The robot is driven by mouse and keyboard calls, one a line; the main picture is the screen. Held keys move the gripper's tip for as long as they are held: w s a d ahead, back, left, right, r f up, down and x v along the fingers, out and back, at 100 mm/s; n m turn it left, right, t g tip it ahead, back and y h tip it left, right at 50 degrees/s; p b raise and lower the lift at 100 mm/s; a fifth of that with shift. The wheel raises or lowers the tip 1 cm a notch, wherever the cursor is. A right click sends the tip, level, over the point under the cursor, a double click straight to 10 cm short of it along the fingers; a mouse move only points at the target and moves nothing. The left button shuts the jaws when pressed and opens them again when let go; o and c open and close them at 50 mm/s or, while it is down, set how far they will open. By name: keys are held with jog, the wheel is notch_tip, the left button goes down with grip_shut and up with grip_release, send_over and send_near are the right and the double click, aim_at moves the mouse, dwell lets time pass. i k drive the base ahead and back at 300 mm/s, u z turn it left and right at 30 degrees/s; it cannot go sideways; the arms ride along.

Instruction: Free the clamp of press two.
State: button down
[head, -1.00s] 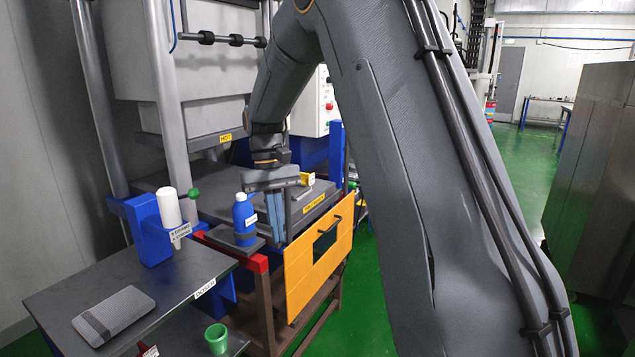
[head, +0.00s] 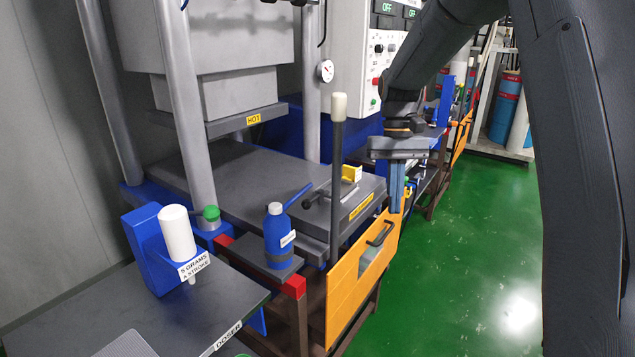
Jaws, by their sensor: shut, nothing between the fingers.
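The near press has a grey lower plate (head: 250,190). On its right part sits a small yellow bracket (head: 351,173), perhaps part of the clamp. A tall dark lever (head: 337,170) with a pale knob stands upright at the front of the press. No number for this press is readable. My gripper (head: 397,208) points down, shut and empty, just right of the plate's corner and apart from the bracket and lever in the picture.
A blue bottle (head: 278,237) stands on a small shelf before the press. An orange guard panel (head: 345,292) with a handle hangs in front. The doser (head: 178,232) stands on a table at left. Green floor (head: 470,260) is open at right. Another station stands behind.

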aim_at(307, 204)
jog(key=u, duration=0.25)
jog(key=i, duration=1)
jog(key=u, duration=0.45)
